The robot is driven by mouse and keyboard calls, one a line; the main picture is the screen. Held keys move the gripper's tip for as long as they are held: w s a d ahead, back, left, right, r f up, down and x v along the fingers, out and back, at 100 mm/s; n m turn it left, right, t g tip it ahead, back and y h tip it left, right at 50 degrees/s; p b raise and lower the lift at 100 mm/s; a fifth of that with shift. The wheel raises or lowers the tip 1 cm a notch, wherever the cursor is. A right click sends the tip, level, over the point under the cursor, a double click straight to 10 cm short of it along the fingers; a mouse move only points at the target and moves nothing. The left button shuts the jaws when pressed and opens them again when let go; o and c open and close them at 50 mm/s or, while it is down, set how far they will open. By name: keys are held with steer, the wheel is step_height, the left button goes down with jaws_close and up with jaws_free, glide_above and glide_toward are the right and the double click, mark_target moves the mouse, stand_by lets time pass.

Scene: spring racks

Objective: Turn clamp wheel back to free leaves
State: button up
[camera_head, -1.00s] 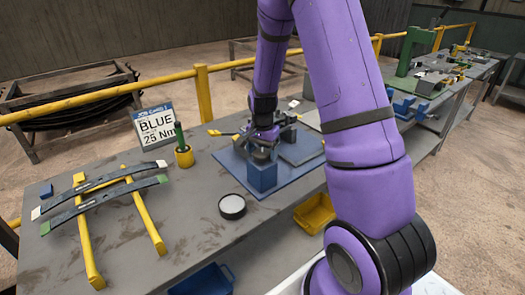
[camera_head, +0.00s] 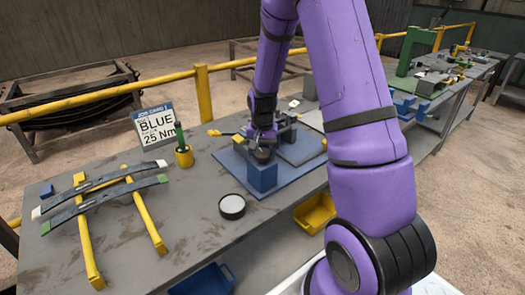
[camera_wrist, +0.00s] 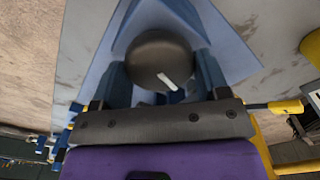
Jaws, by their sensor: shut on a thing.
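The clamp wheel (camera_wrist: 160,62) is a dark round knob with a white mark at its lower right in the wrist view. My gripper (camera_wrist: 160,70) is shut on it, one finger on each side. In the head view my gripper (camera_head: 264,140) sits over the blue clamp block (camera_head: 262,178) on the blue base plate (camera_head: 232,166), and it mostly hides the wheel. Two dark curved leaves (camera_head: 98,187) lie at the left across yellow rails (camera_head: 148,222), apart from the clamp. Whether leaves sit in the clamp is hidden.
A sign reading BLUE 25 Nm (camera_head: 155,127) and a yellow cup with a green-handled tool (camera_head: 184,156) stand behind left of the plate. A round black-rimmed tin (camera_head: 232,206) lies in front. A yellow bin (camera_head: 315,213) and a blue bin (camera_head: 203,281) hang at the front edge.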

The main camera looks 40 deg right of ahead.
mark_target(262, 152)
steer(key=n, duration=0.5)
steer(key=shift+a+n, duration=0.1)
steer(key=shift+n, duration=0.3)
stand_by(0.4)
steer(key=o, duration=0.9)
step_height(262, 152, up, 11)
steer(key=shift+f, duration=0.1)
